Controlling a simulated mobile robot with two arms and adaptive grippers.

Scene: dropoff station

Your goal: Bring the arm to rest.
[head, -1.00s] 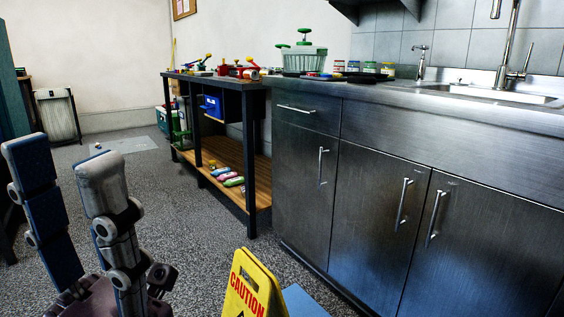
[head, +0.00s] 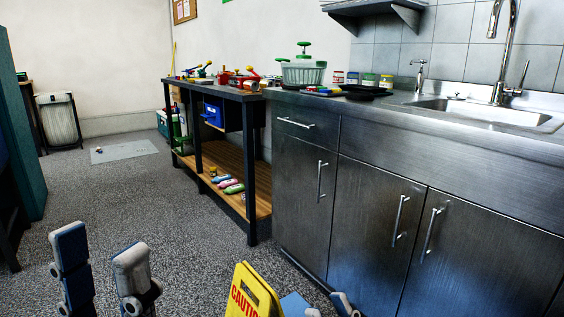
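My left gripper (head: 102,262) is at the bottom left of the head view. Its two fingers, one with a blue pad and one pale grey, stand apart with only floor between them. It is open and empty, and its base is below the picture edge. A small part of my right gripper (head: 335,306) shows at the bottom edge, just right of the yellow caution sign. Most of it is cut off, so I cannot tell whether it is open or shut. Nothing is seen in either gripper.
The caution sign (head: 246,294) stands at the bottom middle. Steel cabinets (head: 375,205) with a sink (head: 480,108) fill the right side. A dark workbench (head: 250,170) with a wooden lower shelf stands beyond. Grey floor (head: 140,195) is open at centre left. A bin (head: 58,120) is far left.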

